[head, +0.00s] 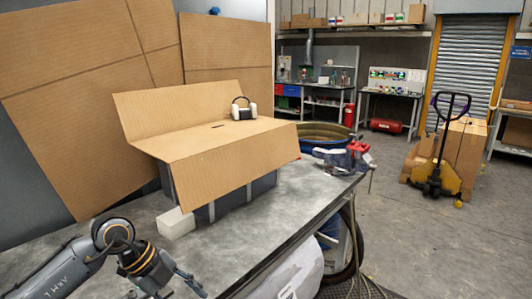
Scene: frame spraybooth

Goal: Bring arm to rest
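My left arm (75,268) comes in from the lower left, low over the near end of the grey workbench (285,215). My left gripper (180,287) is at the bottom edge of the view and partly cut off. I cannot tell whether its fingers are open or shut, and I see nothing held in it. My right gripper is not in view.
A white block (175,222) sits near my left gripper. A vise (340,160) is at the bench's far right. A pallet jack (440,165) stands beyond open floor.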

